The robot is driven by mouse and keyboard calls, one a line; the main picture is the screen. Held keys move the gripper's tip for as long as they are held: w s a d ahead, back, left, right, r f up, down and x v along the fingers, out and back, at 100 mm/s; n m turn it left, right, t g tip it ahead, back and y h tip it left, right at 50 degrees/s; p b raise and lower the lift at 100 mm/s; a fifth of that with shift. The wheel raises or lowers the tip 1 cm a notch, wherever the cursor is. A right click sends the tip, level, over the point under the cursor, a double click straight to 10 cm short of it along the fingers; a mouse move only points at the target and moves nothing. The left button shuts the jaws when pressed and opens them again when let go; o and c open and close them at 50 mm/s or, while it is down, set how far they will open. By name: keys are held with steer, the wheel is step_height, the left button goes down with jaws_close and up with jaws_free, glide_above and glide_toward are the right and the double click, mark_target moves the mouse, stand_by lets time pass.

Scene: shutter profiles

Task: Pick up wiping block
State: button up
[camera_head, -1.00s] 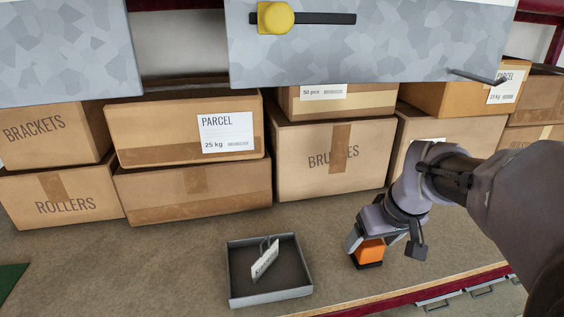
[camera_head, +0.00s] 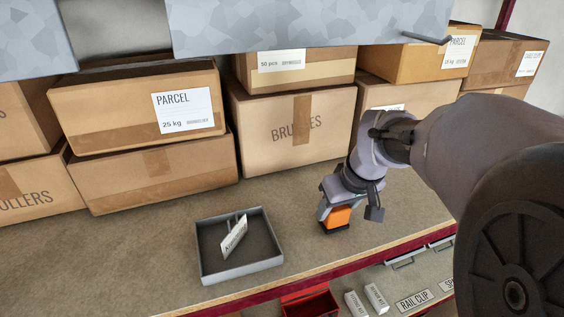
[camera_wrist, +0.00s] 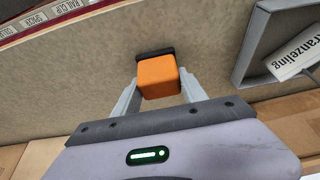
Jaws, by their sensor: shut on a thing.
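The wiping block (camera_head: 337,219) is an orange block with a dark base, at the right part of the bench top. It also shows in the wrist view (camera_wrist: 158,78), between the two fingers. My gripper (camera_head: 336,214) is shut on the block, with a grey finger on either side of it. The block's dark base is at or very near the bench surface; I cannot tell whether it touches. The fingers hide parts of the block's sides in the head view.
A grey tray (camera_head: 241,270) with a labelled tag (camera_head: 234,238) in it lies left of the block. Cardboard boxes (camera_head: 292,128) stand behind. The bench's red front edge (camera_head: 372,255) is close, with a red bin (camera_head: 311,304) below it. Bench left of the tray is clear.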

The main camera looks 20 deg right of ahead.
steer(key=r, duration=0.3)
steer(key=shift+s+a+r, duration=0.15)
steer(key=shift+s+a, duration=0.05)
steer(key=s+a+r+b, duration=0.1)
steer(key=s+a, duration=0.8)
steer(key=s, duration=0.3)
steer(key=shift+s+a+r, duration=0.15)
steer(key=shift+a, duration=0.1)
